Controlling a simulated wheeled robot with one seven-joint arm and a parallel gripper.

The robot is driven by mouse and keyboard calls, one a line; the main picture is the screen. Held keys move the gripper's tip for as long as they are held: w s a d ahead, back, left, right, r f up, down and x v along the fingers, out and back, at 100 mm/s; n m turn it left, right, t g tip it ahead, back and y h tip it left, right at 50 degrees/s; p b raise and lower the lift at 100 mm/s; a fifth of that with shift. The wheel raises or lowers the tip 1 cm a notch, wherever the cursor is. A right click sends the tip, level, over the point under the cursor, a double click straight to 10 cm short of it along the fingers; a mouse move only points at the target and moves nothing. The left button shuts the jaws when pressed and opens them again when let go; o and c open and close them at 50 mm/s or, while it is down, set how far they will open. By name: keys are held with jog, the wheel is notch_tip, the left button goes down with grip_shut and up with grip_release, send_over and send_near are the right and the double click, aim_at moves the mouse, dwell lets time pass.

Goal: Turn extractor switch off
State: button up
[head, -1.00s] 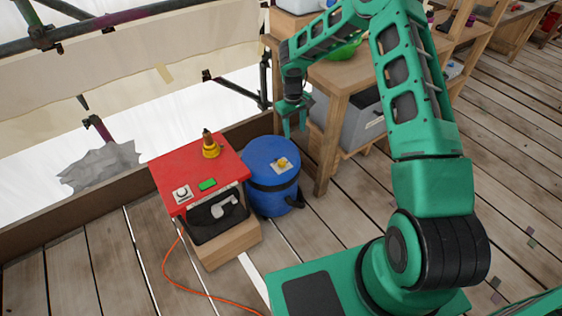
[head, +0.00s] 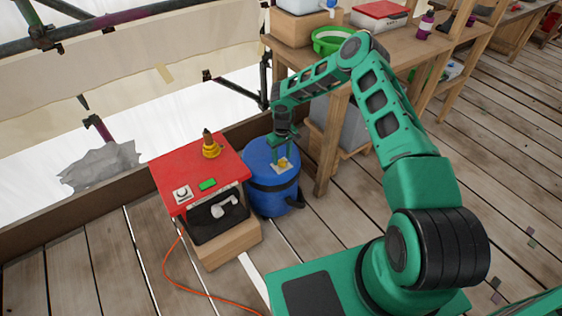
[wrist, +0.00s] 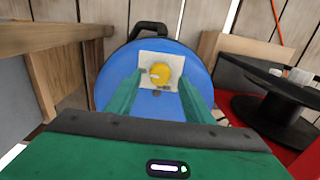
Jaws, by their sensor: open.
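The extractor is a blue drum (head: 262,192) with a black band, standing on the deck beside the red-topped unit. Its yellow knob switch (wrist: 160,74) sits on a pale square plate (wrist: 147,59) on the drum's top. The knob also shows in the head view (head: 282,164), close to my fingers. My gripper (wrist: 160,92) is open and points down at the plate. In the wrist view its two green fingers reach toward either side of the knob. I cannot tell whether they touch it.
A red-topped unit (head: 180,161) with a green button, a white knob and a yellow-and-dark fitting (head: 211,146) stands left of the drum. A wooden bench (head: 345,75) is close on the right. An orange cable (head: 190,287) lies on the deck.

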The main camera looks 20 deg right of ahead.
aim_at(282, 163)
jog(key=shift+f, duration=1.25)
